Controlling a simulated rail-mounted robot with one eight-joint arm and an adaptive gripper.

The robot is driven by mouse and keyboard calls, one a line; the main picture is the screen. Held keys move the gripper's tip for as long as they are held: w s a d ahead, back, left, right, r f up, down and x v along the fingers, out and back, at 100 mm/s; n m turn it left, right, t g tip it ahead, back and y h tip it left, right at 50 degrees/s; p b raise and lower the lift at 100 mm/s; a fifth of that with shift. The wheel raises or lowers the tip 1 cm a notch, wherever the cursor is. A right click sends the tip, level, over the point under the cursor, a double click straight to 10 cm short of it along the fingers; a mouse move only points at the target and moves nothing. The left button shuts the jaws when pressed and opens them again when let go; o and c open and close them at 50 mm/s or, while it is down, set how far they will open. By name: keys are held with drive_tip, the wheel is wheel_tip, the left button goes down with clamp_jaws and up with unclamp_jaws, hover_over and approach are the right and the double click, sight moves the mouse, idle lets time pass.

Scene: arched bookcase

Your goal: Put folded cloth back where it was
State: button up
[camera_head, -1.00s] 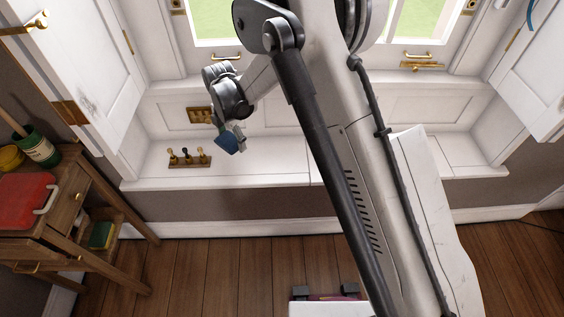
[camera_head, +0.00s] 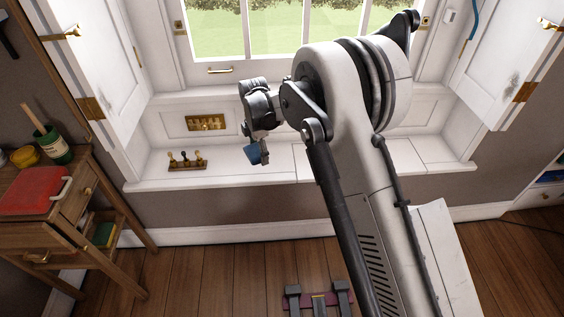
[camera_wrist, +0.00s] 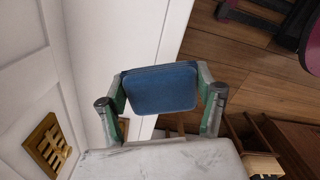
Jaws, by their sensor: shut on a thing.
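The folded cloth (camera_wrist: 160,89) is a dark blue, flat, rounded rectangle. In the wrist view it sits between the two fingers of my gripper (camera_wrist: 162,104), which is shut on it. In the head view the blue cloth (camera_head: 252,154) hangs from my gripper (camera_head: 259,150), above the white window seat (camera_head: 225,175) and to the right of a small wooden stand (camera_head: 187,165) with dark knobs. It looks clear of the seat, but the exact height is hard to tell.
A wooden side table (camera_head: 85,200) at left holds a red case (camera_head: 35,196), a green jar (camera_head: 54,146) and a yellow pot (camera_head: 24,157). Open white shutters (camera_head: 88,60) flank the window. A brass grille (camera_head: 206,122) is behind the seat. The seat's right part looks clear.

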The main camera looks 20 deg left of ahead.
drive_tip(key=b, duration=0.2)
hover_over(277, 161)
wheel_tip(277, 161, down, 6)
drive_tip(key=shift+r, duration=0.2)
drive_tip(key=shift+f+b, duration=0.8)
drive_tip(key=shift+f, duration=1.15)
drive_tip(key=shift+f, duration=0.15)
drive_tip(key=o, duration=1.3)
wheel_tip(277, 161, up, 12)
drive_tip(key=p, duration=0.3)
drive_tip(key=shift+p, duration=0.3)
